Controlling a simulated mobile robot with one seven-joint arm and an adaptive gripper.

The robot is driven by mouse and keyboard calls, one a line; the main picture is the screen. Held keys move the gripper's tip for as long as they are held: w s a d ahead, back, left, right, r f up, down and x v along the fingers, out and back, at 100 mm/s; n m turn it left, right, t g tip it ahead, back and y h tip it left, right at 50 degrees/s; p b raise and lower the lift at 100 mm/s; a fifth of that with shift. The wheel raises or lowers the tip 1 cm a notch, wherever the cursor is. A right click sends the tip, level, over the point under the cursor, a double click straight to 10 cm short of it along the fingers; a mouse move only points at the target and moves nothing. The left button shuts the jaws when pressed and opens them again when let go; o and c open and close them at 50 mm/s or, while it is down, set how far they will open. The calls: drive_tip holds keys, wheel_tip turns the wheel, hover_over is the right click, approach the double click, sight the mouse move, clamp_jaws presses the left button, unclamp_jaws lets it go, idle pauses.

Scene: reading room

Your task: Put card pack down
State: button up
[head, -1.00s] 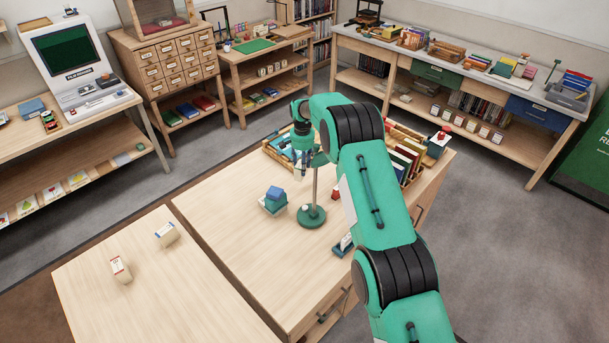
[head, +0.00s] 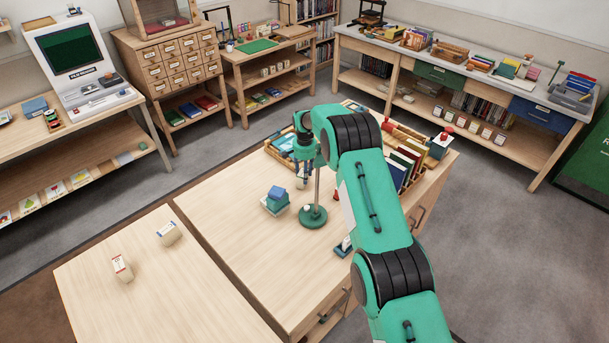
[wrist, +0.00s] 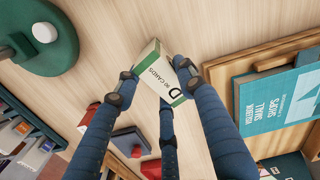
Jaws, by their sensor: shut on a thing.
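My gripper (head: 302,172) hangs over the wooden table (head: 225,225), just left of a thin metal post. In the wrist view its fingers (wrist: 155,84) are shut on the card pack (wrist: 152,72), a white box with green edges marked "30 CARDS" and a big letter. The pack is tilted in that picture, with bare wood behind it. In the head view the pack (head: 300,183) is small and partly hidden by the fingers. I cannot tell whether it touches the table.
The post's round green base (head: 313,216) stands close by; it also shows in the wrist view (wrist: 38,38). A blue-and-teal stack (head: 275,200) sits to the left. Wooden trays of books (head: 279,152) lie behind. Two pale packs stand on the nearer left tabletop (head: 130,235).

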drive_tip(key=shift+f, duration=0.1)
drive_tip(key=o, duration=1.2)
wheel_tip(320, 180, up, 12)
drive_tip(key=shift+r+p, duration=0.15)
drive_tip(key=shift+p, duration=0.15)
idle(0.7)
